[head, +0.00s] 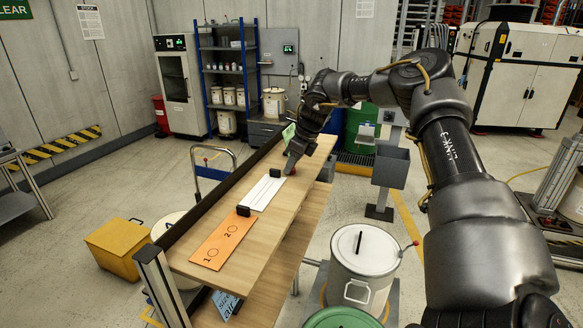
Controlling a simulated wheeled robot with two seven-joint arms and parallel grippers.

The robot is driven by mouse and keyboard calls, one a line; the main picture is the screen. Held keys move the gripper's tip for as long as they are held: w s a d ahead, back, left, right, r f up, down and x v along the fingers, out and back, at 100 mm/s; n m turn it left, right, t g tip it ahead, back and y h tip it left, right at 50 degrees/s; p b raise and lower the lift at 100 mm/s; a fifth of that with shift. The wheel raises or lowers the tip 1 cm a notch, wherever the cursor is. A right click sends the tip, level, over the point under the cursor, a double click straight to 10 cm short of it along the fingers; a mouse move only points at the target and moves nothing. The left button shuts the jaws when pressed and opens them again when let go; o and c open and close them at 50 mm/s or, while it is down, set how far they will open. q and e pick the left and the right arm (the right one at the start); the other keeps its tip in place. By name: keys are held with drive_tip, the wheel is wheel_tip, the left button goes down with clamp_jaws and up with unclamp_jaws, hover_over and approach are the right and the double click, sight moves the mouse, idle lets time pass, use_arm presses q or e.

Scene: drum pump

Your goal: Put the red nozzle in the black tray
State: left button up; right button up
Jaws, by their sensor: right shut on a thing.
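My right gripper (291,163) reaches down to the far part of the wooden bench from the right. Its fingers are shut on a small red piece, the red nozzle (294,171), of which only a little shows at the fingertips. The nozzle is at the bench top, close to the right of the white board; I cannot tell whether it touches the surface. I cannot pick out a black tray with certainty. My left gripper is not in view.
The wooden bench (262,232) carries an orange board (222,240) and a white board (262,194), each with a small black block at its far end. A white drum (363,255) stands right of the bench. A grey bin (391,166) on a post stands beyond.

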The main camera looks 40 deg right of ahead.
drive_tip(key=shift+r+b, duration=0.3)
drive_tip(key=shift+r, duration=0.3)
drive_tip(key=s+d+r+b, duration=0.3)
drive_tip(key=s+r+b, duration=0.3)
drive_tip(key=s+r, duration=0.5)
drive_tip(key=s, duration=0.2)
drive_tip(key=shift+s+d+r, duration=0.3)
drive_tip(key=shift+d+r, duration=0.05)
